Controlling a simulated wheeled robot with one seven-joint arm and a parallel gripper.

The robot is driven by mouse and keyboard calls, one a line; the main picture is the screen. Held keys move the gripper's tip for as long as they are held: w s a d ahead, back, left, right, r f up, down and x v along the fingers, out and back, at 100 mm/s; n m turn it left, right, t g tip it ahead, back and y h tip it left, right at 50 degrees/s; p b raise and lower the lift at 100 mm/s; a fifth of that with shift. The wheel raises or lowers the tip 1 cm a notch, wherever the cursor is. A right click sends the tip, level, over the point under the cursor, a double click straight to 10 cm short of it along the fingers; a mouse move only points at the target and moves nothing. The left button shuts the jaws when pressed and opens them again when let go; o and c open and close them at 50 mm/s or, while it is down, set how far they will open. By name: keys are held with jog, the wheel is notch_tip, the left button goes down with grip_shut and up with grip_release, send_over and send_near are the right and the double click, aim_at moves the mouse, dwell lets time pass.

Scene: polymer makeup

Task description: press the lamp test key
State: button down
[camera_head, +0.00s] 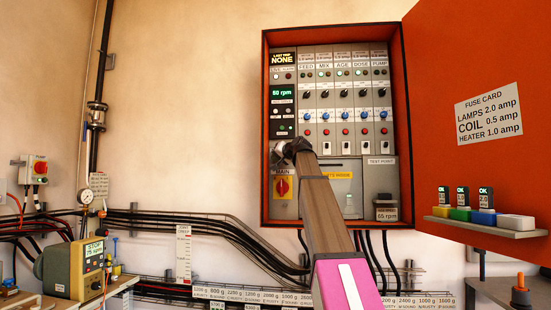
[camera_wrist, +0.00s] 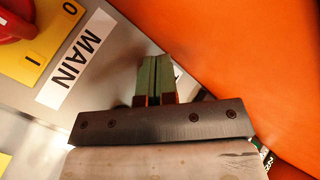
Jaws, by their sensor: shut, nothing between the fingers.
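The control cabinet (camera_head: 265,185) is open on the wall, with a grey panel inside. No key that I can read as lamp test shows; small labels on the left column are unreadable, and my gripper hides part of that column. My gripper (camera_head: 279,157) is in front of the lower left column, just above the MAIN switch (camera_head: 282,187). In the wrist view its green fingertips (camera_wrist: 153,72) are shut together and empty, close to the grey panel. I cannot tell whether they touch it. The MAIN label (camera_wrist: 76,60) is left of them.
The red MAIN knob (camera_wrist: 12,22) on its yellow plate is close to my gripper. The orange cabinet side (camera_wrist: 240,60) is close on the other side. Rows of knobs and buttons (camera_head: 344,115) fill the panel to the right. The cabinet door (camera_head: 480,70) stands open at right.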

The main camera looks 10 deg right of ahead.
jog(key=shift+w, duration=0.15)
jog(key=shift+w+d, duration=0.15)
jog(key=shift+w, duration=0.1)
jog(key=shift+s, duration=0.5)
dwell(0.3)
jog(key=shift+s+a, duration=0.35)
jog(key=shift+s, duration=0.55)
jog(key=shift+s+a, duration=0.35)
jog(key=shift+s, duration=0.6)
jog(key=shift+s+a, duration=0.35)
jog(key=shift+s, duration=0.55)
